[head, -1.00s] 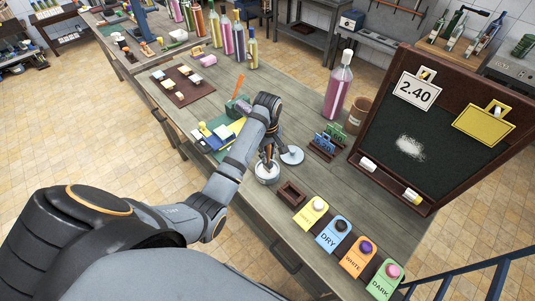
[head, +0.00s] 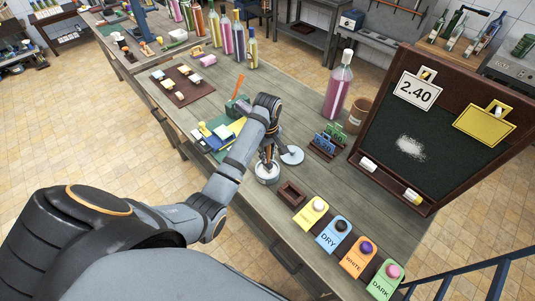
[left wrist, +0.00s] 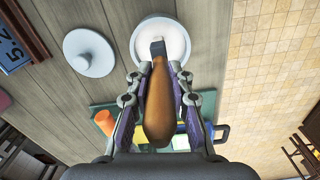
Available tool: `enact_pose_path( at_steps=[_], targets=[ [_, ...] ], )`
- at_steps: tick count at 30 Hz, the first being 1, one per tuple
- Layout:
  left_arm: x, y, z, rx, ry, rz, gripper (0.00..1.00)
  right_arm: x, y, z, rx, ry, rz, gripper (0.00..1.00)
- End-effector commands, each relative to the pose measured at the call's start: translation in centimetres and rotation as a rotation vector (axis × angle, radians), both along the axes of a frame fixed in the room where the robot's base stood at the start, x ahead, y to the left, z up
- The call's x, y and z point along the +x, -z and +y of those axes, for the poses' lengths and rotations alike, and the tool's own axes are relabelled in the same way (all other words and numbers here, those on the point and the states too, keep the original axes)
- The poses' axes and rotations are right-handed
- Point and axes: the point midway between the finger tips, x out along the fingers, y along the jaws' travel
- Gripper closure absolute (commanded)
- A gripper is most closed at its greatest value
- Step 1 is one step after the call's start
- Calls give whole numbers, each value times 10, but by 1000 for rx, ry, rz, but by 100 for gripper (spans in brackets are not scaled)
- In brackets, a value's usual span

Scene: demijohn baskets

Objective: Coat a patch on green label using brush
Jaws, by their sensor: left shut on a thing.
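My left gripper (head: 267,152) is shut on the brush, whose brown wooden handle (left wrist: 158,112) lies between the fingers in the left wrist view. The brush end points down into a round pot (head: 267,175) of white stuff; the pot also shows in the left wrist view (left wrist: 181,28). The bristles are hidden, so I cannot tell how deep they are. A round grey lid (head: 292,156) lies beside the pot. A green label marked DARK (head: 382,284) with a pink knob is at the front right of the bench. My right gripper is not in view.
Yellow, blue DRY (head: 329,240) and orange WHITE (head: 355,261) labels lie in a row with the green one. A small brown tray (head: 291,194), a rack of blue and green number cards (head: 322,147), a pink bottle (head: 338,90) and a chalkboard (head: 440,140) stand nearby.

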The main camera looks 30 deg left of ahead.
Motion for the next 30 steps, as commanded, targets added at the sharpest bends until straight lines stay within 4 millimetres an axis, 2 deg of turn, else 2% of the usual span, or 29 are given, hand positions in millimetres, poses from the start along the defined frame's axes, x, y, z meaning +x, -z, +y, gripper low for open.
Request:
enact_pose_path(
  at_steps=[30],
  targets=[
    [0, 6, 0, 0, 0, -1, 100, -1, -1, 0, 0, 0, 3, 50]
  ],
)
